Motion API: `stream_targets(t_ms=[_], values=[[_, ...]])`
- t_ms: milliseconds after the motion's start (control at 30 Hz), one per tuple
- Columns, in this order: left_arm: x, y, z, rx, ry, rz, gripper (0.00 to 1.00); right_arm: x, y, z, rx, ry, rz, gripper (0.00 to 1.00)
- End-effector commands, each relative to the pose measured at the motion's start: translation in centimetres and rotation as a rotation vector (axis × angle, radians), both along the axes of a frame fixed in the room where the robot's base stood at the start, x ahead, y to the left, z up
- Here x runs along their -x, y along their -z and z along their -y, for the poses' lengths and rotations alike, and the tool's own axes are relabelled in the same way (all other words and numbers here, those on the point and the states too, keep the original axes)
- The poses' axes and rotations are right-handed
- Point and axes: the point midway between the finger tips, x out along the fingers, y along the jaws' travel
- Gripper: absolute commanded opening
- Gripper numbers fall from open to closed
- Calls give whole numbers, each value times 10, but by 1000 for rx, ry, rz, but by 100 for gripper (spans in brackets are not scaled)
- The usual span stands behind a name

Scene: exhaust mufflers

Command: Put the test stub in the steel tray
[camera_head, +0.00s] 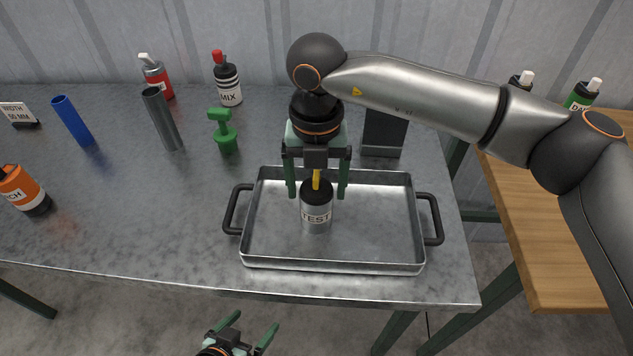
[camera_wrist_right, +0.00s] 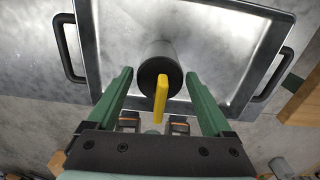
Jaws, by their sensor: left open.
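The test stub (camera_head: 316,215) is a grey cylinder labelled TEST with a black top and a yellow tab. It stands upright inside the steel tray (camera_head: 265,258), left of the tray's middle. In the right wrist view the stub (camera_wrist_right: 160,75) shows its dark top and yellow tab, with the tray (camera_wrist_right: 215,12) around it. My right gripper (camera_head: 318,193) is above the stub, its green fingers open on either side of the yellow tab and not touching it. My left gripper (camera_head: 243,335) is open and empty, below the table's front edge.
The tray has black handles on both sides. Left of it stand a green stand-like part (camera_head: 224,132), a grey tube (camera_head: 162,118), a blue tube (camera_head: 73,121) and an orange bottle (camera_head: 22,190). A dark panel (camera_head: 384,132) stands behind the tray. A wooden table (camera_head: 560,240) is at right.

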Motion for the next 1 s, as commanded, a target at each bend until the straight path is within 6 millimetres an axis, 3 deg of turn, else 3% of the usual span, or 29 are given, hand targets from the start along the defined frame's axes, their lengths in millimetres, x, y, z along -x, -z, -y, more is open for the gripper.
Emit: stream_targets(t_ms=[133,467,1000], values=[[-4,-3,1,2,1,8,100,0,0,0,0,0,0,100],[-4,-8,1,2,1,11,100,0,-7,0,-1,0,1,100],[4,-2,0,1,0,-4,100,0,-109,-1,-1,0,2,100]])
